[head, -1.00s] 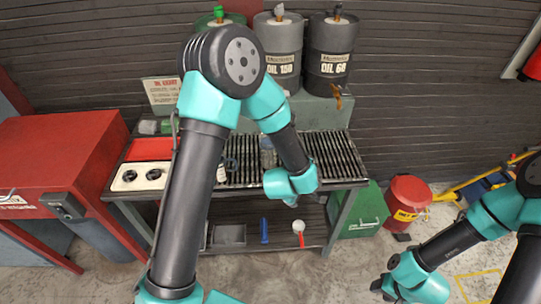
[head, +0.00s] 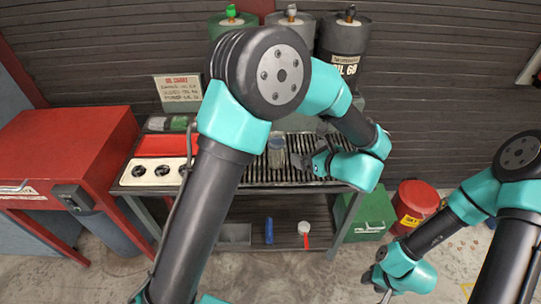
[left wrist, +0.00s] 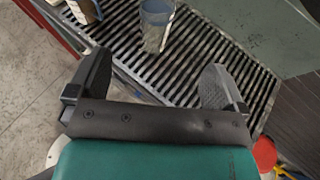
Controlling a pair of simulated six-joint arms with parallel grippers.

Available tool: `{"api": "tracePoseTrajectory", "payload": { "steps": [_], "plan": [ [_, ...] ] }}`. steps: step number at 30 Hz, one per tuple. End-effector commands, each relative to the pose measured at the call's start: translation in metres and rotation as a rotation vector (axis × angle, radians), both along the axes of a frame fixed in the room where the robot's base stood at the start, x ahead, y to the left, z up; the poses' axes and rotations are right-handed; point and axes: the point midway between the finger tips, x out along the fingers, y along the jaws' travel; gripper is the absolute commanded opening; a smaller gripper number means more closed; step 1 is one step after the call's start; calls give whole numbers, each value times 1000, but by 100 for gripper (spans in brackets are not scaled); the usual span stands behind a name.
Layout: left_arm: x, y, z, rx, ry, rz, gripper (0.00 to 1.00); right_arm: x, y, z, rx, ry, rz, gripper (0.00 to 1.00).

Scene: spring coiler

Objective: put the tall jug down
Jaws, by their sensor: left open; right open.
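A translucent grey-blue container, which looks like the tall jug (head: 277,152), stands upright on the slatted bench top (head: 250,172). It also shows in the left wrist view (left wrist: 156,24), beyond the fingertips. My left gripper (head: 310,163) is open and empty, to the right of the jug and apart from it. In the left wrist view its two spread fingers (left wrist: 158,78) have only slats between them. My right gripper (head: 379,286) is open, low at the right over the floor, far from the jug.
Oil drums (head: 343,45) stand behind the bench. A brown-and-white bottle (left wrist: 84,10) stands left of the jug in the left wrist view. A red tray (head: 165,146) and a white panel with round holes (head: 157,171) are at the bench's left end. A red bin (head: 414,204) stands at right.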

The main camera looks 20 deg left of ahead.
Motion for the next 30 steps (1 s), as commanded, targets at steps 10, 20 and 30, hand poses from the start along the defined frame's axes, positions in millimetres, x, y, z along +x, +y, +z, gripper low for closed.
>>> {"api": "tracePoseTrajectory", "payload": {
  "steps": [10, 20, 30],
  "plan": [
    [-3, -2, 2, -14, -20, 34, 98, 0, 0, 0, 0, 0, 0, 43],
    [12, 21, -9, -14, -18, 35, 98, 0, 0, 0, 0, 0, 0, 43],
    [44, 65, -32, -13, -18, 34, 98, 0, 0, 0, 0, 0, 0, 43]
  ]
}}
